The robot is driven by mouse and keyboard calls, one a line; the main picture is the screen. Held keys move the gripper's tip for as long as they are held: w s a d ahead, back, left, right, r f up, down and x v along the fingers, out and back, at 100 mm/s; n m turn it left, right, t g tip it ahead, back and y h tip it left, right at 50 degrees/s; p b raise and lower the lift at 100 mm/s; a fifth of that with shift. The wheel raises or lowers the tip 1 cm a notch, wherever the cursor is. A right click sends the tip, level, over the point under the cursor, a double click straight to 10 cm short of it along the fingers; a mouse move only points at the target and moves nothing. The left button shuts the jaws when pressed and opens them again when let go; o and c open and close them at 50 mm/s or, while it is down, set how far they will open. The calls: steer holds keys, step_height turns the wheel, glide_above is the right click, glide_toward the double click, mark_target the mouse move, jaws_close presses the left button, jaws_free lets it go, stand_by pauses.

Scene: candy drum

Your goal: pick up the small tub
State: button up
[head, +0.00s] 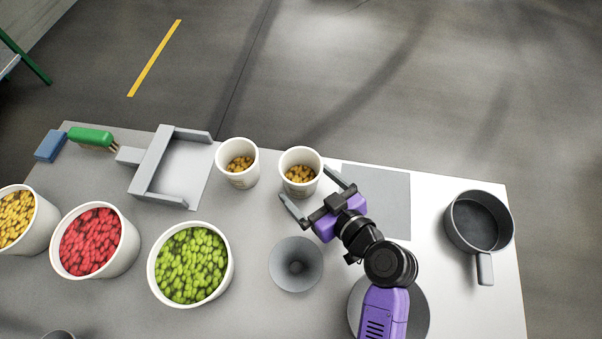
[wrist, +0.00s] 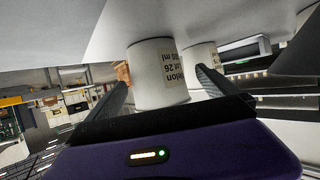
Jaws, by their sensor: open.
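Two small white tubs holding orange-brown candies stand upright side by side near the table's far edge. My gripper (head: 304,182) is open at the right small tub (head: 302,187), with one finger toward each side of it. In the wrist view, which is upside down, that tub (wrist: 158,85) fills most of the gap between the fingers, its printed label partly readable. I cannot tell whether either finger touches it. The left small tub (head: 238,180) stands apart; a second labelled tub (wrist: 205,58) shows beyond the right finger in the wrist view.
Large tubs of yellow (head: 42,232), red (head: 122,252) and green (head: 215,288) candies stand at left. A grey scoop-like tray (head: 176,192), a green brush (head: 90,137) and a blue block (head: 50,146) lie behind them. A grey funnel (head: 310,272) is in front; a dark pan (head: 485,270) sits right.

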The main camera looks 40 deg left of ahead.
mark_target(291, 168)
steer(key=shift+p+x, duration=0.65)
steer(key=shift+x, duration=1.8)
steer(key=shift+w+d+f, duration=0.1)
steer(key=shift+w+f, duration=0.05)
steer(key=c, duration=1.6)
steer(key=shift+o, duration=0.2)
